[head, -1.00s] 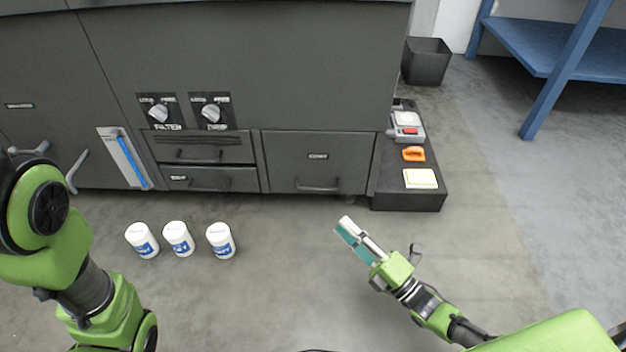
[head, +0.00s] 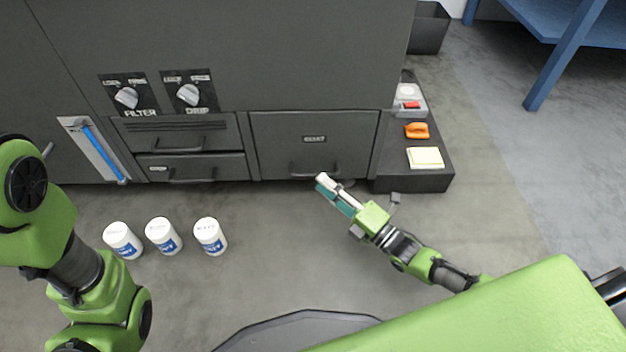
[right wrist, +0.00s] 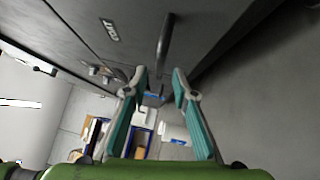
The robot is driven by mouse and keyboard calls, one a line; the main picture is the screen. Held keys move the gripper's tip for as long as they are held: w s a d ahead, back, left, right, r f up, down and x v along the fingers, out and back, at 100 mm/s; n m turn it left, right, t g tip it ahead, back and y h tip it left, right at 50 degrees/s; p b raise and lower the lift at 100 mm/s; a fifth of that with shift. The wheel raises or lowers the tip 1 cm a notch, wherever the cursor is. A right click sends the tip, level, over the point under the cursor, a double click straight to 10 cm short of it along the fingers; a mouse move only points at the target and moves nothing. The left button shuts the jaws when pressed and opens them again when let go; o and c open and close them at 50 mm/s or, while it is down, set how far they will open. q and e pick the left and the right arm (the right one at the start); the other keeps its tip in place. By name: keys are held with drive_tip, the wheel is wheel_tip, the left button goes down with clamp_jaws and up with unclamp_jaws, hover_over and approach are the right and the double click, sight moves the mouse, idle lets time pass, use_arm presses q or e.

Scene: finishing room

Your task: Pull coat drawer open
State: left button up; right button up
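The coat drawer (head: 314,139) is the wide dark grey front at the lower right of the cabinet, labelled COAT and flush with its surroundings. Its bar handle (head: 314,174) is near its bottom edge; the handle (right wrist: 165,40) also shows in the right wrist view, just beyond the fingertips. My right gripper (head: 327,184) is just in front of and slightly right of the handle in the head view. In the right wrist view my right gripper (right wrist: 159,74) is open with nothing between its fingers. My left arm enters at the left; its gripper is out of view.
Two small drawers (head: 178,136) are left of the coat drawer, under the FILTER and DRIP knobs. Several white jars (head: 210,236) stand on the floor to the left. A low dark plinth (head: 415,182) with small items adjoins at right. Floor between is clear.

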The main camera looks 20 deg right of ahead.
sight(313, 174)
drive_tip(key=b+x, duration=0.1)
drive_tip(key=x, duration=0.3)
drive_tip(key=shift+f+b, duration=0.1)
drive_tip(key=shift+b, duration=0.2)
drive_tip(key=shift+w+a+r, duration=0.2)
drive_tip(key=shift+w, duration=0.15)
clamp_jaws()
